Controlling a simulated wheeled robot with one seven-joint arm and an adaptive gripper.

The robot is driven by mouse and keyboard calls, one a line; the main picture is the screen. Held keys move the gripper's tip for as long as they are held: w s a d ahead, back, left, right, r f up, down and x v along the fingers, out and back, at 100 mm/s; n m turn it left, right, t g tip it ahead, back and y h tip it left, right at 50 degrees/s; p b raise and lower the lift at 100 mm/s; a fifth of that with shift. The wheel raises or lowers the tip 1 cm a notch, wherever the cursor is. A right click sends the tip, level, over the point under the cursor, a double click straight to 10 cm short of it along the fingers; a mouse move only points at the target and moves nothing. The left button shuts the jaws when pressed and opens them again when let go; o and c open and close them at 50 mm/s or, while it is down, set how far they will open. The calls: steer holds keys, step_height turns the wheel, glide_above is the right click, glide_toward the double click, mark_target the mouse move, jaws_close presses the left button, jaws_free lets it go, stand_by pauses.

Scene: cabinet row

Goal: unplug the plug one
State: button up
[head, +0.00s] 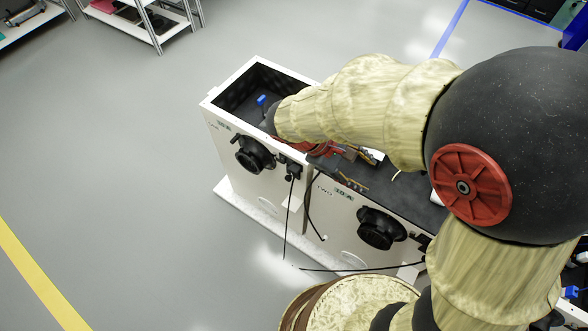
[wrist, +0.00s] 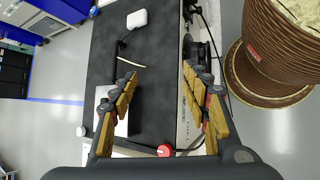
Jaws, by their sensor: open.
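In the head view a black plug (head: 292,170) sits on the front of the left white cabinet (head: 238,155), near its right edge. A black cable hangs from it towards the floor. My gripper (head: 362,168) is partly hidden behind my arm, above the dark top of the right cabinet, to the right of the plug and apart from it. In the wrist view my gripper (wrist: 160,70) is open with its yellow-padded fingers spread and nothing held between them. The dark cabinet top (wrist: 155,105) lies beneath them. I cannot make out the plug clearly in the wrist view.
The right cabinet, marked TWO (head: 345,215), carries a round black fitting (head: 380,228). A similar fitting (head: 255,155) is on the left cabinet. A blue item (head: 262,100) shows in the left cabinet's open top. A red round knob (wrist: 165,150) shows between the fingers. Floor at left is clear.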

steer(key=w+a+f+n+t+h, duration=0.3)
steer(key=w+a+f+n, duration=0.1)
steer(key=a+f+n, duration=0.15)
steer(key=n+t+y+p, duration=0.1)
steer(key=n+t+y, duration=0.2)
steer(key=n+t, duration=0.95)
glide_toward(292, 174)
steer(key=w, duration=0.1)
steer(key=shift+n+g, duration=0.25)
steer(key=shift+n, duration=0.15)
steer(key=shift+w+r, duration=0.1)
steer(key=shift+x, duration=4.5)
steer(key=shift+d+r, duration=0.1)
steer(key=shift+d, duration=0.05)
steer(key=shift+c, duration=0.8)
jaws_close()
